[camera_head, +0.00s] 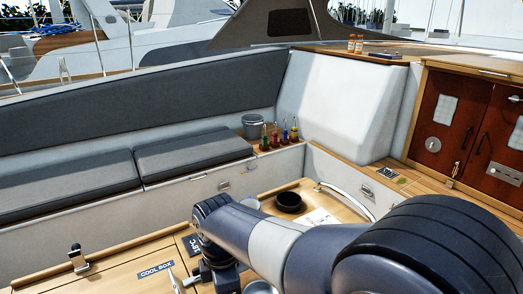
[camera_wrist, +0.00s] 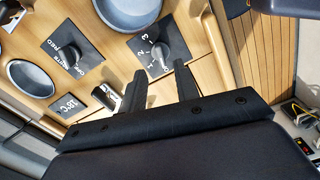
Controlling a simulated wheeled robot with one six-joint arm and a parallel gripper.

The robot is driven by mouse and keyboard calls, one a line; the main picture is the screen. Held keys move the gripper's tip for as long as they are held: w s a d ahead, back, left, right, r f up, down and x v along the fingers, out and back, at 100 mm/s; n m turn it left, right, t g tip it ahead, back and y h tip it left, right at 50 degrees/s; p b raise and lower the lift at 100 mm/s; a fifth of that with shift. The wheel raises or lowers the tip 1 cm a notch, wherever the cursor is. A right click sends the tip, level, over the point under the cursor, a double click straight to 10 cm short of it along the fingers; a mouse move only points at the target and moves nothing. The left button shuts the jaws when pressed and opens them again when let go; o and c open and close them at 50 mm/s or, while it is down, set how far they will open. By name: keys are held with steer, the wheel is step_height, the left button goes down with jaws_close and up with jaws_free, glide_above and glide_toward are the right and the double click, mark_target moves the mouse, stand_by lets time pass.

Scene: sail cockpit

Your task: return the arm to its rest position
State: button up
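My gripper (camera_wrist: 160,80) shows in the wrist view with its two dark fingers spread apart and nothing between them. It is over a wooden panel (camera_wrist: 105,45) with a black numbered dial (camera_wrist: 156,53) just beyond the fingers. In the head view my arm (camera_head: 275,250) reaches from the lower right across the cockpit table (camera_head: 120,278). The arm's far end points down near the bottom edge, and the fingers are not clearly visible there.
A second dial (camera_wrist: 68,57), a small display plate (camera_wrist: 70,105) and round grey bowls (camera_wrist: 130,8) surround the gripper. A black bowl (camera_head: 289,202) is behind my arm. Small coloured-handled tools (camera_head: 284,136) and a grey pot (camera_head: 252,126) stand on a ledge beside the cushioned bench (camera_head: 195,152).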

step_height(320, 180, down, 6)
steer(key=shift+s+d+r, duration=0.1)
steer(key=shift+r, duration=0.15)
steer(key=shift+r+m, duration=0.2)
steer(key=shift+m, duration=1)
steer(key=m, duration=0.3)
steer(key=shift+m, duration=0.3)
steer(key=m, duration=0.3)
steer(key=shift+m, duration=0.4)
step_height(320, 180, up, 12)
steer(key=s+d+m, duration=0.1)
steer(key=d, duration=0.1)
steer(key=shift+s+f, duration=0.2)
steer(key=shift+s, duration=0.1)
steer(key=shift+p, duration=0.35)
